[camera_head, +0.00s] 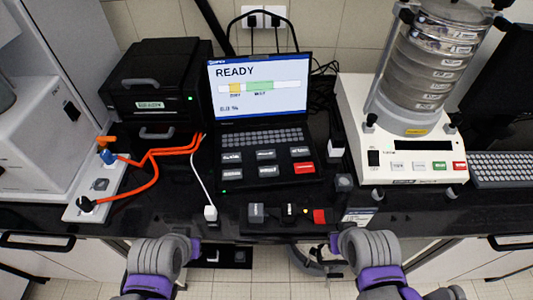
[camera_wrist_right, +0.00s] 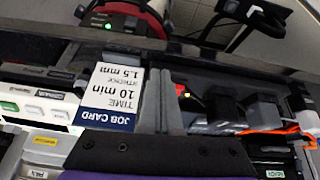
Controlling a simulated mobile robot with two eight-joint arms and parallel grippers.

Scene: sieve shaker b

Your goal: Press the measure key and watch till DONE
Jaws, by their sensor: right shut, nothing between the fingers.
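An open laptop-like analyser shows READY on its screen (camera_head: 258,85), with a yellow and a green block on a bar. The key labels are too small to read surely. My left gripper (camera_head: 195,248) is low at the counter's front edge, left of the middle; its jaw state is unclear. My right gripper (camera_head: 336,240) is at the front edge, right of the middle. It is shut and empty in the wrist view (camera_wrist_right: 161,75). Neither gripper touches the keys.
A sieve stack (camera_head: 430,65) stands on a white shaker base (camera_head: 400,150) at right. A black box (camera_head: 155,85) and orange cables (camera_head: 170,152) are at left. Small dark blocks (camera_head: 256,213) and a job card (camera_head: 357,215), also in the wrist view (camera_wrist_right: 113,88), lie near the front edge.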

